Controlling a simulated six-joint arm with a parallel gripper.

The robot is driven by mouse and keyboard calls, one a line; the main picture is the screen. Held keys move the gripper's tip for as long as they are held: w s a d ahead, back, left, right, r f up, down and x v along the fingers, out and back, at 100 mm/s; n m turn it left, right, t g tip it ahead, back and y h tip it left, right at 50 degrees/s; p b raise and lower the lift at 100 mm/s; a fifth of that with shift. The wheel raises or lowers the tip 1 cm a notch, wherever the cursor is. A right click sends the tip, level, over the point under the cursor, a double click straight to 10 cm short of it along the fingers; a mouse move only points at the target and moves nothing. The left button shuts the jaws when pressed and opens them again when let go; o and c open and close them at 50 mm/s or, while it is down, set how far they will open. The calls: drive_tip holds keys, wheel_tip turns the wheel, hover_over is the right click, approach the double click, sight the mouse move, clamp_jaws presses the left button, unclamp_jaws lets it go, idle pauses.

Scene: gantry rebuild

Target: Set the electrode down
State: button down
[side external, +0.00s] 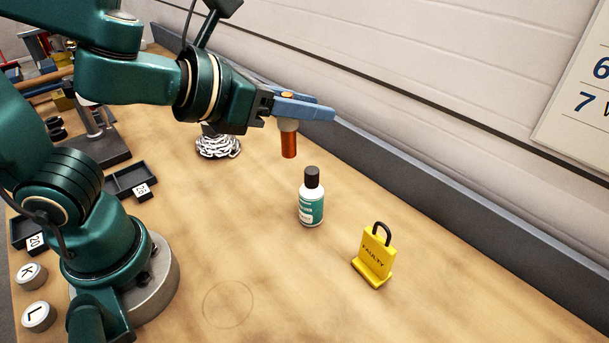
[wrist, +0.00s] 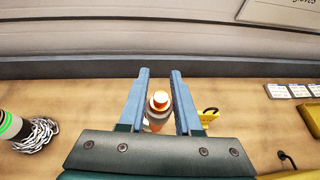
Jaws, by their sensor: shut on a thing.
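The electrode (side external: 289,144) is a copper-coloured rod with a grey collar and an orange top. My gripper (side external: 308,106) is shut on it with blue fingers, and it hangs upright, copper end down, clear of the bench. In the wrist view, its orange top (wrist: 160,97) shows between the two fingers of my gripper (wrist: 160,72). The lower part is mostly hidden there.
A white bottle (side external: 311,203) with a black cap stands below and near the electrode. A yellow FAULTY padlock (side external: 375,258) stands further right. A chain pile (side external: 218,147) lies behind. A faint circle (side external: 228,304) marks the bare front bench.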

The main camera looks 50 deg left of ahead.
drive_tip(key=s+d+f+m+g+h, duration=0.1)
drive_tip(key=s+d+m+g+h, duration=0.1)
drive_tip(key=d+m+g+h, duration=0.7)
drive_tip(key=shift+s+d+f+m+g+h, duration=0.3)
drive_tip(key=shift+s+d+f+m, duration=0.65)
drive_tip(key=shift+d+f, duration=1.45)
drive_tip(key=shift+s+d+f+m+g+h, duration=0.1)
drive_tip(key=shift+s+d+f+m+h, duration=0.6)
drive_tip(key=shift+d+f, duration=1.7)
drive_tip(key=shift+s+d+f+m+g+h, duration=0.15)
drive_tip(key=shift+s+d+f+m, duration=1.2)
drive_tip(key=shift+f, duration=1.8)
drive_tip(key=c, duration=0.6)
unclamp_jaws()
drive_tip(key=shift+w+d, duration=0.25)
drive_tip(key=shift+w, duration=0.05)
drive_tip(key=shift+a+n, duration=0.1)
drive_tip(key=shift+n, duration=0.2)
